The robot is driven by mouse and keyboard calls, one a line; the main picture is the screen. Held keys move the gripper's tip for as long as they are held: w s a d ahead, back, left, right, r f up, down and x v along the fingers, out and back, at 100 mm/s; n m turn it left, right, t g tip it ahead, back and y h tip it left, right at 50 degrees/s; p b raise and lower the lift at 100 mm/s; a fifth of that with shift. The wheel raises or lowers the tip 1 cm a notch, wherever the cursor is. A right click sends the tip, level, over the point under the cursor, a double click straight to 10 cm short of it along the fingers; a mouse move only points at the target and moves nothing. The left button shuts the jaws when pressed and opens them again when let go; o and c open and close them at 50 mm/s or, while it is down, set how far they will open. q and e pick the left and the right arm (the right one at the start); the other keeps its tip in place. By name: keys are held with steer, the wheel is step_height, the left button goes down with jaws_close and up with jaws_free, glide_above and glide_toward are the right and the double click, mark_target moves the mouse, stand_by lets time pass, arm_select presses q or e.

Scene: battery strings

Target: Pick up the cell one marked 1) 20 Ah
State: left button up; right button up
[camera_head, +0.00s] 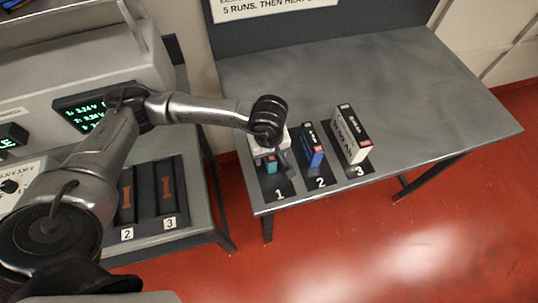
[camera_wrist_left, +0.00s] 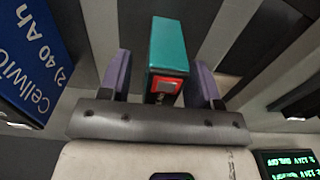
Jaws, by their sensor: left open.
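Cell one is a small teal block with a red-and-white patch on its near end. It stands at the spot labelled 1 on the grey table, partly hidden by my left gripper in the head view (camera_head: 271,164). In the left wrist view the teal cell (camera_wrist_left: 168,45) sits between the two purple fingers of my left gripper (camera_wrist_left: 160,64). The fingers are open, with a visible gap on each side of the cell. Its 20 Ah marking cannot be read here. My right gripper is not in view.
A blue cell (camera_head: 312,153), marked 2) 40 Ah in the left wrist view (camera_wrist_left: 28,55), stands close beside at label 2. A taller white cell (camera_head: 347,142) stands at label 3. The table (camera_head: 430,100) is clear to the right. A bench with dark bays (camera_head: 168,190) stands left.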

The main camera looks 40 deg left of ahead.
arm_select(q)
steer(key=shift+c, duration=0.4)
jaws_close()
steer(key=shift+r, duration=0.1)
